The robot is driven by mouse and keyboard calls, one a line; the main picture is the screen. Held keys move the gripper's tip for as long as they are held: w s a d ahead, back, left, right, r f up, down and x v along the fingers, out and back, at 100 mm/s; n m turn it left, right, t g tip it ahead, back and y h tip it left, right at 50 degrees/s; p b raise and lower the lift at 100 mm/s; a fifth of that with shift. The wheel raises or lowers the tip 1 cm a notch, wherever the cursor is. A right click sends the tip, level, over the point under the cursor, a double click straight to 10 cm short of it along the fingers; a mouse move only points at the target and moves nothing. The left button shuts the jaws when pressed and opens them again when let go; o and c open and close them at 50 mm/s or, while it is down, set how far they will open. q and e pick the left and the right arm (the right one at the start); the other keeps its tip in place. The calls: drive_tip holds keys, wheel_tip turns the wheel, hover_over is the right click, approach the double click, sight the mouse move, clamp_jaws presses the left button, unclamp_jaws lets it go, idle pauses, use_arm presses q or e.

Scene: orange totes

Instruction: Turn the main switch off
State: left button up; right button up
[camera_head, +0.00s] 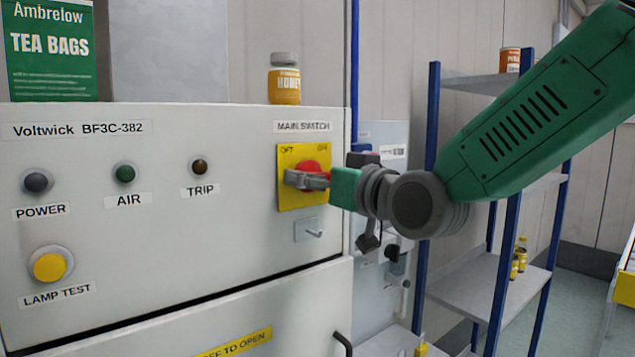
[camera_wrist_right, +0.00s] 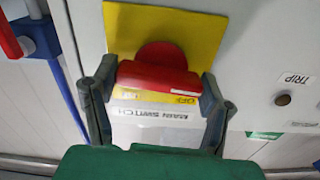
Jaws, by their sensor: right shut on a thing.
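The main switch is a red rotary handle (camera_head: 310,166) on a yellow plate (camera_head: 289,199) with OFF at its upper left and ON at its upper right. My right gripper (camera_head: 300,180) reaches in from the right, with its fingers at the handle. In the right wrist view the red handle (camera_wrist_right: 158,76) lies crosswise between the two fingers of my right gripper (camera_wrist_right: 157,82), which is shut on it. The yellow plate (camera_wrist_right: 205,38) shows behind it. In the head view the fingers hide part of the handle, so its exact angle is hard to tell. My left gripper is not in view.
The grey cabinet (camera_head: 160,260) carries POWER, AIR and TRIP lamps and a yellow lamp test button (camera_head: 49,267). A honey jar (camera_head: 284,80) and a tea bags box (camera_head: 50,50) stand on top. Blue-posted shelves (camera_head: 490,290) stand right.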

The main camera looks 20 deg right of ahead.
drive_tip(key=shift+f+n, duration=0.45)
drive_tip(key=shift+n, duration=0.25)
drive_tip(key=o, duration=0.9)
drive_tip(key=shift+o, duration=1.2)
drive_tip(key=shift+w, duration=0.3)
drive_tip(key=shift+s+r, duration=0.1)
drive_tip(key=shift+r, duration=0.05)
drive_tip(key=v, duration=1.1)
drive_tip(key=shift+s+d, duration=0.15)
drive_tip(key=shift+s, duration=0.15)
